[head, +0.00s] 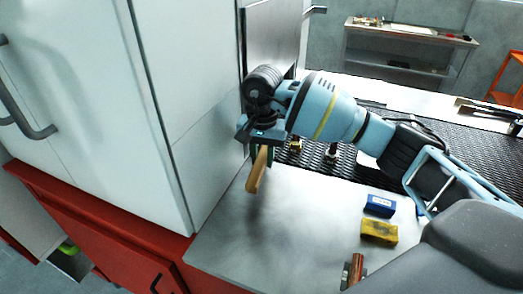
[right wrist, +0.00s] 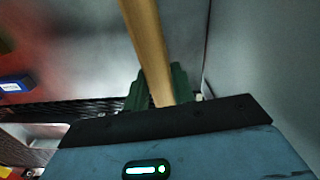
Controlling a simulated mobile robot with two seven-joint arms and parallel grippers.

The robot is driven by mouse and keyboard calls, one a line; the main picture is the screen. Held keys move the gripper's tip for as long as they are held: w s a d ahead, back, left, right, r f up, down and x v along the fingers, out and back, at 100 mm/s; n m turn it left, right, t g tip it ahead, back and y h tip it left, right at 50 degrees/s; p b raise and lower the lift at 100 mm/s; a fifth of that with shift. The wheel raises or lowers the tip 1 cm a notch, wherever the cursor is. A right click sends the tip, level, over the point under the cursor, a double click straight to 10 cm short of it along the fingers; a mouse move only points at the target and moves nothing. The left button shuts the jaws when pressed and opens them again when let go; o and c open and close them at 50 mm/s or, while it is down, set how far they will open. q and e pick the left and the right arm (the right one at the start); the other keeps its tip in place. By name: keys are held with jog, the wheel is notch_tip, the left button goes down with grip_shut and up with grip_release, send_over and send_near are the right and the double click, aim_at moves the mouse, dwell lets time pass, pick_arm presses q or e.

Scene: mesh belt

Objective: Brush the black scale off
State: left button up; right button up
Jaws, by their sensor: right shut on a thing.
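My right gripper (head: 262,148) is shut on a wooden handle (head: 257,172), close to the front of the white cabinet. In the right wrist view the wooden handle (right wrist: 147,45) runs up from between the green fingers of my right gripper (right wrist: 158,88). I take it for the brush's handle; no bristles show. The dark mesh belt (head: 455,140) lies behind and to the right of the gripper. Small pieces (head: 332,153) stand on its near left part, partly behind my arm. I cannot make out black scale on them. My left gripper is not in view.
The white cabinet (head: 165,110) rises close to the left of my gripper. On the grey metal top (head: 300,220) lie a blue block (head: 380,205), a yellow block (head: 379,231) and a copper-coloured piece (head: 355,268). The top's middle is clear. Dark tools (head: 485,108) lie at the far right.

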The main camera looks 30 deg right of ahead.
aim_at(277, 185)
notch_tip(277, 185, down, 3)
jog(key=shift+f+b, duration=0.15)
jog(key=shift+b, duration=0.2)
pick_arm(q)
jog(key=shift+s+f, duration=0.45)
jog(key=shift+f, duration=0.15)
pick_arm(e)
jog(key=shift+f, duration=0.1)
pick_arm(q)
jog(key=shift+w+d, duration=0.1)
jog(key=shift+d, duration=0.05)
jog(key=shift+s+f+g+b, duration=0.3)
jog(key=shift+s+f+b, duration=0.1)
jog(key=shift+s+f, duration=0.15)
pick_arm(e)
jog(key=shift+f, duration=1.05)
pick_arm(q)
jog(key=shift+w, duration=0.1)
pick_arm(e)
jog(key=shift+s+d+r+p, duration=0.1)
jog(key=shift+s+d+p, duration=0.3)
jog(key=shift+s+d, duration=0.95)
jog(key=shift+s, duration=0.15)
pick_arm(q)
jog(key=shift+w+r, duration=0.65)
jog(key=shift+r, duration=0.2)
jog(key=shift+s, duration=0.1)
pick_arm(e)
jog(key=shift+f, duration=0.2)
